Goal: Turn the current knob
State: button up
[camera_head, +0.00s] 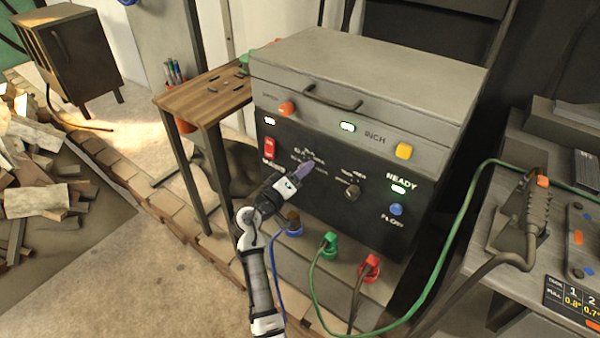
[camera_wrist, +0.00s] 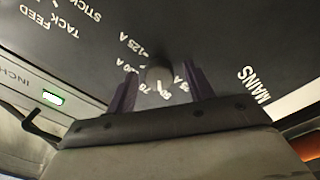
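The current knob (camera_wrist: 156,74) is a small dark round knob on the black panel of the grey welding machine (camera_head: 370,75). Amp marks ring it in the wrist view, which shows the lettering upside down. A pale line shows by its edge near the 50 mark. My gripper (camera_wrist: 160,86) has its two purple fingers on either side of the knob, with visible gaps, so it is open. In the head view my gripper (camera_head: 305,168) is at the panel's middle and largely hides the knob.
A second knob (camera_head: 352,191) sits to the right on the panel. A red switch (camera_head: 269,148) is to the left, and a blue button (camera_head: 396,209) is lower right. Cables plug in below: green plug (camera_head: 330,243), red plug (camera_head: 370,267). A wooden table (camera_head: 200,98) stands left.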

jog(key=b+v, duration=0.3)
jog(key=v, duration=1)
jog(key=shift+s+a, duration=0.25)
jog(key=shift+s, duration=0.05)
